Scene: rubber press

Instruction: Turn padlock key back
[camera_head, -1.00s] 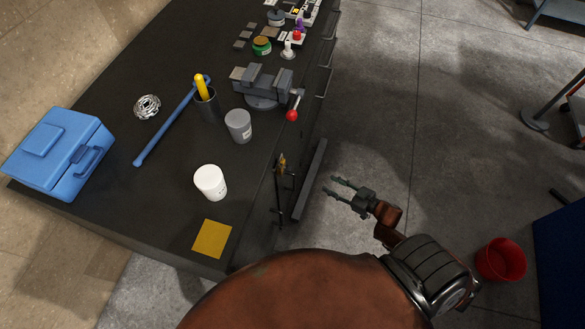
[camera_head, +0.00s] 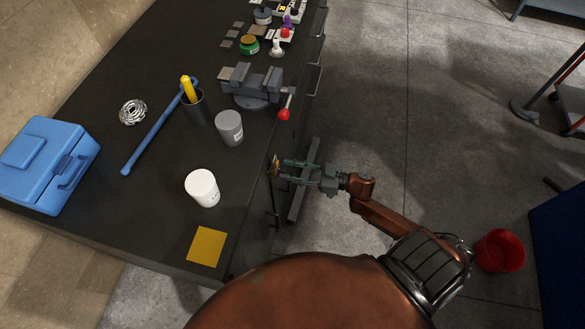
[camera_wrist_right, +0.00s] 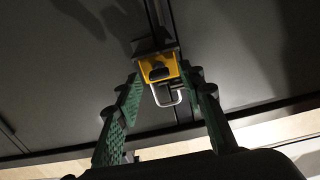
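A yellow padlock (camera_wrist_right: 159,70) with a dark key or keyhole part on its face and a silver shackle hangs at the cabinet front in the right wrist view. It shows small at the bench's right side in the head view (camera_head: 275,166). My right gripper (camera_head: 285,170) reaches it from the right. In the right wrist view its green fingers (camera_wrist_right: 163,88) are spread, one on each side of the padlock. A gap shows between the fingers and the padlock body. Whether a fingertip touches the padlock is hard to tell. My left gripper is not in view.
The dark bench (camera_head: 150,220) carries a vise (camera_head: 252,85) with a red-knobbed handle, a grey cup (camera_head: 229,128), a white cup (camera_head: 203,188), a blue toolbox (camera_head: 45,160) and a yellow square (camera_head: 207,247). A red bucket (camera_head: 500,250) stands on the floor at right.

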